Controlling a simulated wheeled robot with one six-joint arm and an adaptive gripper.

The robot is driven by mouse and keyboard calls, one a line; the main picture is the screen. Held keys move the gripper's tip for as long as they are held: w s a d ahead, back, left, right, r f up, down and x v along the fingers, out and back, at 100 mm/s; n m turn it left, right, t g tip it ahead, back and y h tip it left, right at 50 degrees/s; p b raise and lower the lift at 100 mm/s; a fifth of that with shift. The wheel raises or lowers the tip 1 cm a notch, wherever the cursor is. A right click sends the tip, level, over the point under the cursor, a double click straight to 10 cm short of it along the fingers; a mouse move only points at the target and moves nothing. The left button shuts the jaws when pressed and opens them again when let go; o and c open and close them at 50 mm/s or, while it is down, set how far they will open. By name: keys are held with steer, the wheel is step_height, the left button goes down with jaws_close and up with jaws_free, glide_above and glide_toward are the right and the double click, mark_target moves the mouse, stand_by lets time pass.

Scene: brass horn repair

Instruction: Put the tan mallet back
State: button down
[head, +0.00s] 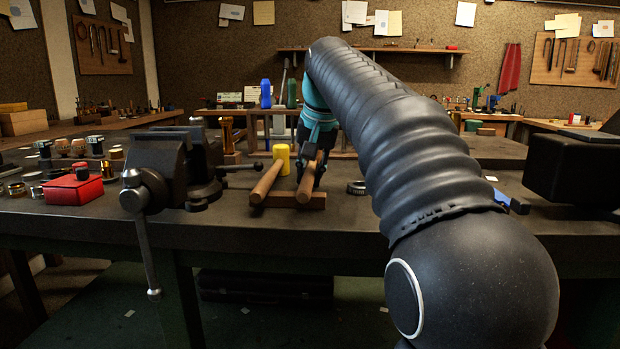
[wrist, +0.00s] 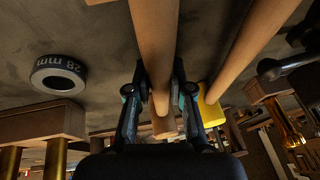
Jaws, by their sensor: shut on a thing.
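The tan mallet's wooden handle (head: 309,182) is between my gripper's fingers, and it runs up the middle of the wrist view (wrist: 155,40). Its tan head (wrist: 166,127) shows just beyond the fingertips there. My gripper (wrist: 162,92) is shut on the handle; in the head view it is mostly hidden behind the mallet and my arm. A second mallet with a yellow head (head: 282,160) lies to the left, its handle (head: 266,184) pointing toward me. A low wooden rack (head: 285,201) is under the handles; I cannot tell whether the tan mallet touches it.
A dark vise (head: 160,170) stands left of the mallets, with a red box (head: 73,190) beyond it. A dark ring (head: 356,187), marked 28 mm in the wrist view (wrist: 58,75), lies right of the rack. The bench front by the rack is mostly clear.

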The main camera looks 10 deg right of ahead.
steer(key=shift+f, duration=0.1)
steer(key=c, duration=1)
jaws_free()
steer(key=shift+c, duration=0.2)
steer(key=p+v, duration=0.3)
steer(key=v, duration=0.9)
